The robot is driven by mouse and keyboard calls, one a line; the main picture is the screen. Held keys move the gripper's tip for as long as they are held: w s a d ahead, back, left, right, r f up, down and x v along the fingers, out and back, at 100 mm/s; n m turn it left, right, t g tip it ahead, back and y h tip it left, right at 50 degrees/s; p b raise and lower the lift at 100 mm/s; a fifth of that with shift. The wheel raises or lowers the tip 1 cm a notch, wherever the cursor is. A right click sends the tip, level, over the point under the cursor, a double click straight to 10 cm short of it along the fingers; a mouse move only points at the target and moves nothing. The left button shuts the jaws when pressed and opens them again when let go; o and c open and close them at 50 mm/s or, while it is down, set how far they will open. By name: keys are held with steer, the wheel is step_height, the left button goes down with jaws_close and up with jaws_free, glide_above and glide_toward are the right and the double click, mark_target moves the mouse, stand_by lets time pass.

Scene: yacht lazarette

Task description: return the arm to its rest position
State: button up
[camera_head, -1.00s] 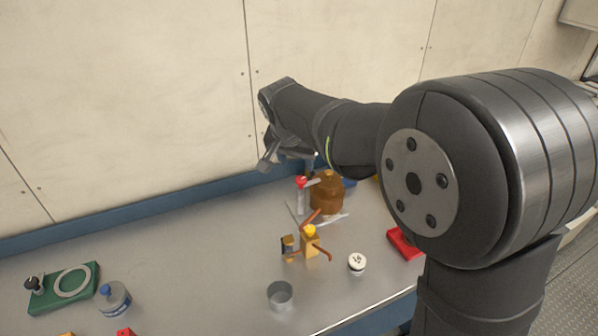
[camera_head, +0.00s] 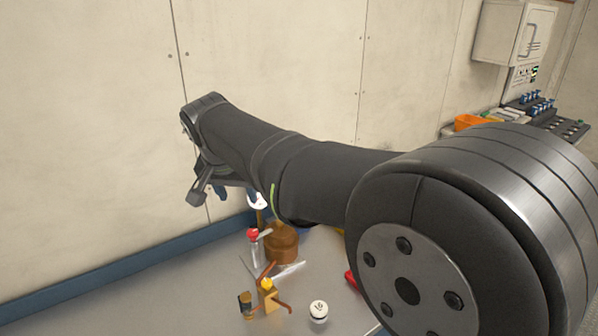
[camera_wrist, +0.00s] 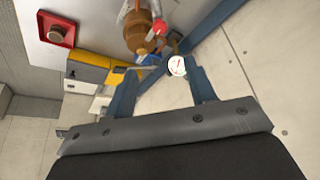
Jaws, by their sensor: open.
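My arm reaches across the head view from the right, raised above the grey bench (camera_head: 190,290) in front of the pale wall. My gripper (camera_head: 224,192) is at the far left end of the arm and tilts down. In the wrist view its two blue-grey fingers (camera_wrist: 164,84) stand wide apart with nothing held. A white round gauge (camera_wrist: 177,66) shows between the fingertips, apparently beyond them. It also shows partly hidden beside the gripper in the head view (camera_head: 257,202).
Below the arm stand a brown rounded object (camera_head: 281,243), a red-topped valve (camera_head: 253,240), brass fittings (camera_head: 268,296) and a white numbered cap (camera_head: 318,311). The bench's left part is clear.

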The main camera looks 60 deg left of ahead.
mark_target(253, 232)
steer(key=x, duration=1.7)
steer(key=shift+f, duration=0.15)
steer(key=v, duration=1.8)
steer(key=x, duration=1.8)
steer(key=shift+w, duration=0.1)
steer(key=shift+w+d+n+g+y, duration=0.1)
steer(key=shift+n+g+y, duration=0.4)
steer(key=shift+n, duration=1.3)
steer(key=shift+w+n+g, duration=0.1)
steer(key=shift+n+g, duration=0.4)
steer(key=shift+n, duration=0.75)
steer(key=shift+w+n+g, duration=0.1)
steer(key=shift+n+g, duration=0.4)
steer(key=shift+n, duration=0.75)
steer(key=shift+w+n+g, duration=0.15)
steer(key=shift+n+g, duration=0.75)
steer(key=shift+n, duration=1.3)
steer(key=shift+w+n+g+h, duration=0.1)
steer(key=shift+n+g+h, duration=0.45)
steer(key=shift+n, duration=1.25)
